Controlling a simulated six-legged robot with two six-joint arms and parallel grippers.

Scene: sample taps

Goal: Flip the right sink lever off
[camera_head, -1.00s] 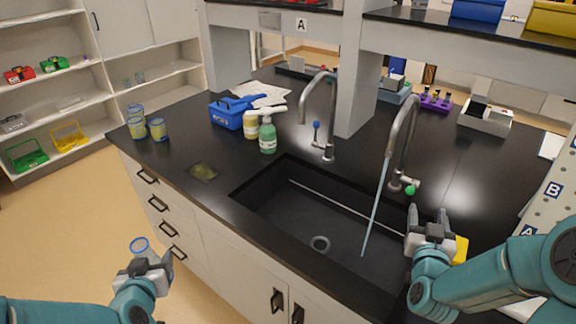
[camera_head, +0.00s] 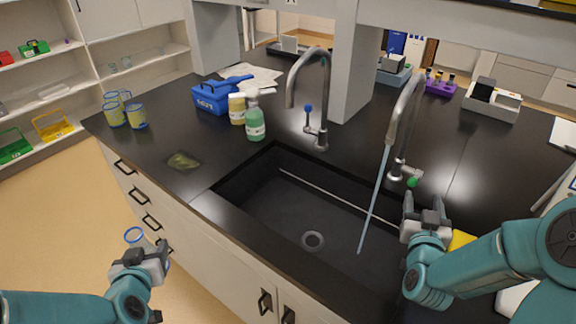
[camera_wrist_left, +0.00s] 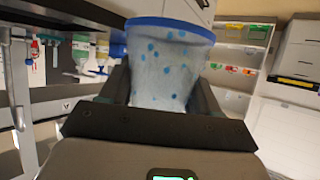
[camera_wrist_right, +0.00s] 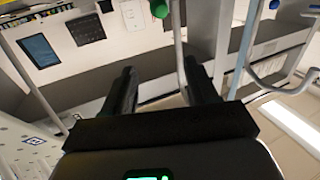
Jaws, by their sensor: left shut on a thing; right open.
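The right tap (camera_head: 404,125) stands at the sink's back edge, with a stream of water (camera_head: 375,200) falling from its spout into the sink (camera_head: 290,215). Its lever has a green knob (camera_head: 412,182) at the tap's base, and a green knob (camera_wrist_right: 159,8) also shows at the top of the right wrist view. My right gripper (camera_head: 425,208) is open and empty, in front of and below the green knob, apart from it. My left gripper (camera_head: 145,252) is shut on a blue-rimmed cup (camera_head: 133,235) over the floor; the spotted cup (camera_wrist_left: 170,65) fills its jaws in the left wrist view.
The left tap (camera_head: 318,100) with a blue-knobbed lever (camera_head: 308,108) shows no water. A green bottle (camera_head: 255,122), a yellowish bottle (camera_head: 237,108), a blue box (camera_head: 211,98) and several cups (camera_head: 137,117) stand on the left counter. A grey pillar (camera_head: 352,70) stands behind the taps.

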